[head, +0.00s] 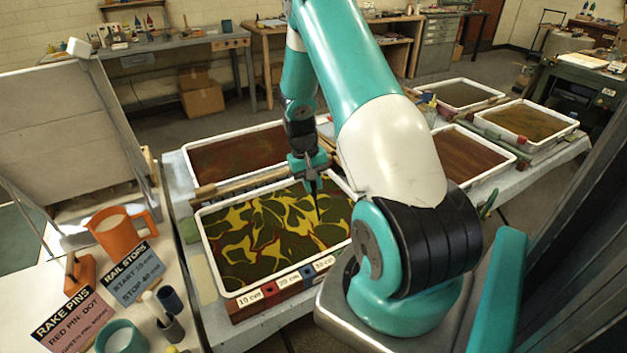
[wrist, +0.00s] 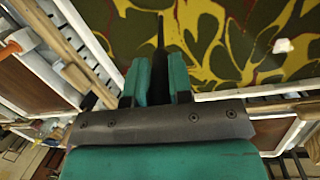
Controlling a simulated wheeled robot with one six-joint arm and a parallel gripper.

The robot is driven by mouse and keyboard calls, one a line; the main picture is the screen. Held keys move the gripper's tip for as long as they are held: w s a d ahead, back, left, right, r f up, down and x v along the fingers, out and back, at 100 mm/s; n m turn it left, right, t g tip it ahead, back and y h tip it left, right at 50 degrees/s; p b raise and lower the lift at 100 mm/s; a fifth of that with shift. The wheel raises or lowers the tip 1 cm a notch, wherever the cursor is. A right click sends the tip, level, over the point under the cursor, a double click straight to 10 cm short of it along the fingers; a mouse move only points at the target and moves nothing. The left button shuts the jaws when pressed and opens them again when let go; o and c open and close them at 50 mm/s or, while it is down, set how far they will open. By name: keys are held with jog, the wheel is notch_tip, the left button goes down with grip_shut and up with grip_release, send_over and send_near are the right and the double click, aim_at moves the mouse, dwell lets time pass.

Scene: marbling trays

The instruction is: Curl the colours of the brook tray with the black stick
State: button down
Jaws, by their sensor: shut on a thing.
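The nearest white-rimmed tray (head: 215,262) holds dark green liquid with yellow and red swirls. Whether it is the brook tray I cannot read. My gripper (head: 312,178) is above the far right part of this tray, pointing down. It is shut on the black stick (head: 317,207), a thin dark rod whose lower end reaches down to the coloured surface. Whether its tip touches the liquid I cannot tell. In the wrist view the stick (wrist: 160,38) stands between the green fingers (wrist: 160,82), with the patterned liquid behind it.
Labels along the tray's front edge read 10 cm (head: 249,299), 20 cm and 30 cm. A wooden rail (head: 240,184) lies behind the tray. Other trays stand behind (head: 186,150) and right (head: 516,153). Cards, an orange jug (head: 122,232) and cups are on the left table.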

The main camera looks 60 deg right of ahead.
jog(key=shift+s+a, duration=0.15)
jog(key=shift+a, duration=0.25)
jog(key=shift+s+a, duration=0.7)
jog(key=shift+s, duration=0.3)
jog(key=shift+s+a+p, duration=0.15)
jog(key=shift+s+p, duration=0.15)
jog(key=shift+s, duration=0.5)
